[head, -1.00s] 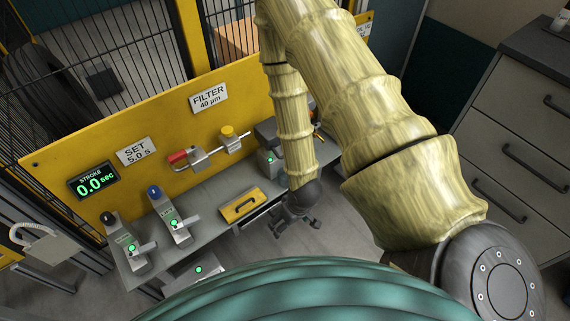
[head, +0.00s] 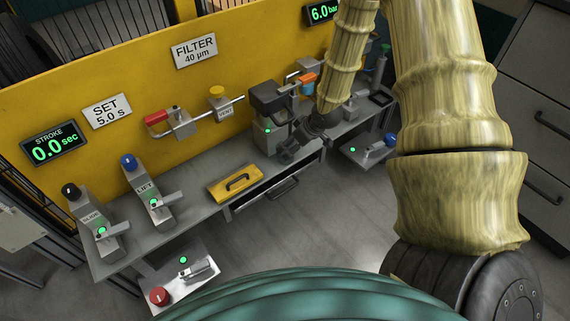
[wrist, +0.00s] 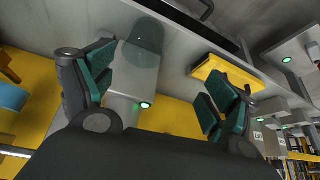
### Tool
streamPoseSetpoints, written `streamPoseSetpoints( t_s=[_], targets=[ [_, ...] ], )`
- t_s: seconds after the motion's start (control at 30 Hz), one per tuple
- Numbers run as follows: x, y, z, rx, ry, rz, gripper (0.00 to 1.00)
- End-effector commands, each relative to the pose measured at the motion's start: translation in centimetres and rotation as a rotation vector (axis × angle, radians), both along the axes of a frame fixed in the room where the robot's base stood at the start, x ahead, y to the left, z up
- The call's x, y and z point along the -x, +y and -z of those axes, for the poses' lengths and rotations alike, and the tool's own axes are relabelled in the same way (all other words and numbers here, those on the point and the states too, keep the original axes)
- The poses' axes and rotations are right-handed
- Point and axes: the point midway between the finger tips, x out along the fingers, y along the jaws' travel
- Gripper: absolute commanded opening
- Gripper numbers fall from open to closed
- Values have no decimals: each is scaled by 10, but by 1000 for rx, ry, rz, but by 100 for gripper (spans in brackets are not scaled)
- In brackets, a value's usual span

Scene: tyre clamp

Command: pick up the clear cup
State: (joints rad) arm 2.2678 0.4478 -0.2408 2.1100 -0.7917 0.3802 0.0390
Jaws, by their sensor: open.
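In the wrist view, a see-through, faintly teal rounded shape (wrist: 143,38), which looks like the clear cup, lies beyond my fingers, over a grey block and the bench edge. I cannot make out the cup in the head view, where my gripper and arm cover that area. My gripper (wrist: 158,78) is open, with its teal-padded fingers wide apart and nothing between the pads. The shape is ahead of the fingers and apart from them. In the head view, my gripper (head: 296,148) is low over the bench, beside a dark-topped grey device (head: 268,104).
A yellow handled block (head: 235,183) sits on the grey bench (head: 190,199), left of my gripper. Two lever valves (head: 152,192) stand further left. A yellow panel (head: 130,65) rises behind. A small shelf with a blue-handled part (head: 375,150) is right; clear floor lies in front.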

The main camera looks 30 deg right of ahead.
Motion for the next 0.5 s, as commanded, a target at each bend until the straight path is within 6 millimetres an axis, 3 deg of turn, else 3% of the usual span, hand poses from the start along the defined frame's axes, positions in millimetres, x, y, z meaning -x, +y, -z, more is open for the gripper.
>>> streamPoseSetpoints(
  t_s=[0.03,0.2,0.37,0.5],
  targets=[
    [-5,-6,7,4,-11,-4,88],
    [-12,-17,7,14,-27,-16,88],
    [-17,-19,13,17,-29,-20,88],
    [-24,-16,29,17,-27,-20,88]
  ],
)
